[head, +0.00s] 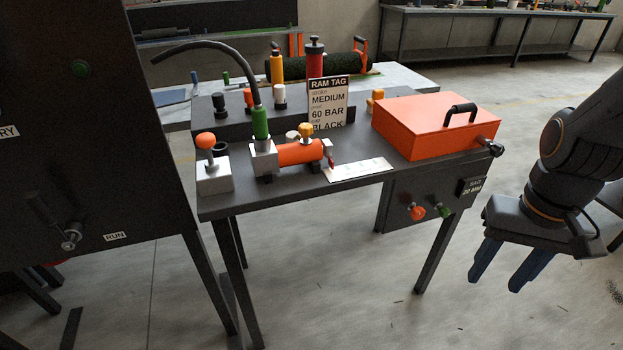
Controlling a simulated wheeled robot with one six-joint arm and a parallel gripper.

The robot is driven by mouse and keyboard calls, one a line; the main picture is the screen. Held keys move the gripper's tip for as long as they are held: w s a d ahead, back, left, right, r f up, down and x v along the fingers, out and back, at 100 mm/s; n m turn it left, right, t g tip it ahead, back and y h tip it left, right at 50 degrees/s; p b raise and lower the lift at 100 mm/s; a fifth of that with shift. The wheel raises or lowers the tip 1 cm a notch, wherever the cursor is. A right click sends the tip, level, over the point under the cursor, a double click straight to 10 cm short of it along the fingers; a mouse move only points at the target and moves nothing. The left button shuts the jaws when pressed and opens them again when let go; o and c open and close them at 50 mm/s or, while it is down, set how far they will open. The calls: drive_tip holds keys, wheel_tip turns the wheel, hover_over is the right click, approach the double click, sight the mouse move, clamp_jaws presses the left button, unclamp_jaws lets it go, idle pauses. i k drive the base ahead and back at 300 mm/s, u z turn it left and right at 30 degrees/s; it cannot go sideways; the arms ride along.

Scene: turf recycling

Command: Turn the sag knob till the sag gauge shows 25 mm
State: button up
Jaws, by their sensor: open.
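My gripper (494,284) has blue fingers pointing down. It is open and empty, to the right of the bench and lower in the picture than the knob, apart from both knob and gauge.
An orange lidded box (435,126) with a black handle stands on the bench (350,187). The panel below carries an orange button (417,212) and a green one (444,210). A dark cabinet (90,130) stands left. Open floor lies between bench and gripper.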

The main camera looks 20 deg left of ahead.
sight(417, 213)
drive_tip(key=u, duration=0.35)
drive_tip(key=k, duration=1.1)
drive_tip(key=z, duration=0.85)
drive_tip(key=i, duration=1.2)
drive_tip(key=u, duration=0.7)
